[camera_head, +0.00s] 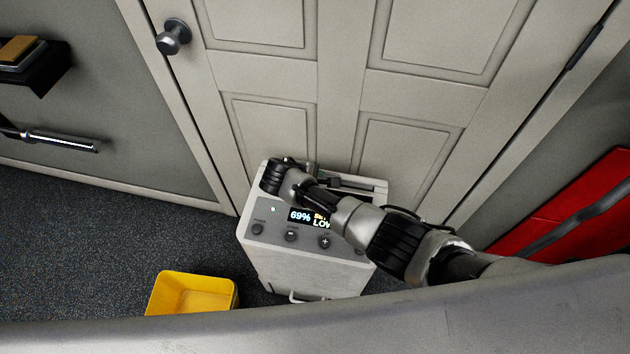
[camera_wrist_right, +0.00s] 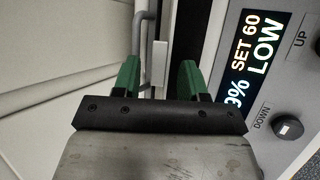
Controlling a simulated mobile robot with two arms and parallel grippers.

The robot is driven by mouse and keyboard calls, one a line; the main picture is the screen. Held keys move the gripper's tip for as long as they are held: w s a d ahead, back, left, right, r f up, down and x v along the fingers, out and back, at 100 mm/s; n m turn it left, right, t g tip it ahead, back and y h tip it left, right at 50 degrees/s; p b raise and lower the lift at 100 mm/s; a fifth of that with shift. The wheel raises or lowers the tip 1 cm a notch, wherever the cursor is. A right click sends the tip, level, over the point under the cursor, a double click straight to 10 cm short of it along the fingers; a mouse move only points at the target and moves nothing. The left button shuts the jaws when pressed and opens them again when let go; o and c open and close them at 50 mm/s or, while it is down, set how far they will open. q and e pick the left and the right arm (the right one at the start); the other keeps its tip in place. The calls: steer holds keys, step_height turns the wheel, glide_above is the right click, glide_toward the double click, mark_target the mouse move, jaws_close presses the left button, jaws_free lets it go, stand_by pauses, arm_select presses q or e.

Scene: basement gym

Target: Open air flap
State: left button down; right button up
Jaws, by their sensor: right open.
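A white dehumidifier (camera_head: 305,268) stands on the floor against the door, its panel display (camera_head: 308,217) lit with "69%" and "LOW". On its top, behind the panel, is a dark slot with the air flap (camera_head: 352,184), partly covered by my right arm. My right gripper (camera_head: 303,166) is over the rear left of the top, its fingers mostly hidden in the head view. In the right wrist view, the open green-padded fingers (camera_wrist_right: 158,72) have a grey bent bar (camera_wrist_right: 141,35) and a small pale block between them; contact cannot be told. The dark slot (camera_wrist_right: 188,30) lies beside them.
A closed panelled door (camera_head: 340,70) with a round knob (camera_head: 173,37) is right behind the dehumidifier. A yellow bin (camera_head: 193,294) stands on the floor at front left. A dark shelf (camera_head: 35,65) is on the left wall. Something red (camera_head: 565,205) is at right.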

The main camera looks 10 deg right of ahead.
steer(key=p+v, duration=0.2)
steer(key=v, duration=0.8)
steer(key=shift+s+a+r, duration=0.15)
steer(key=shift+r, duration=0.05)
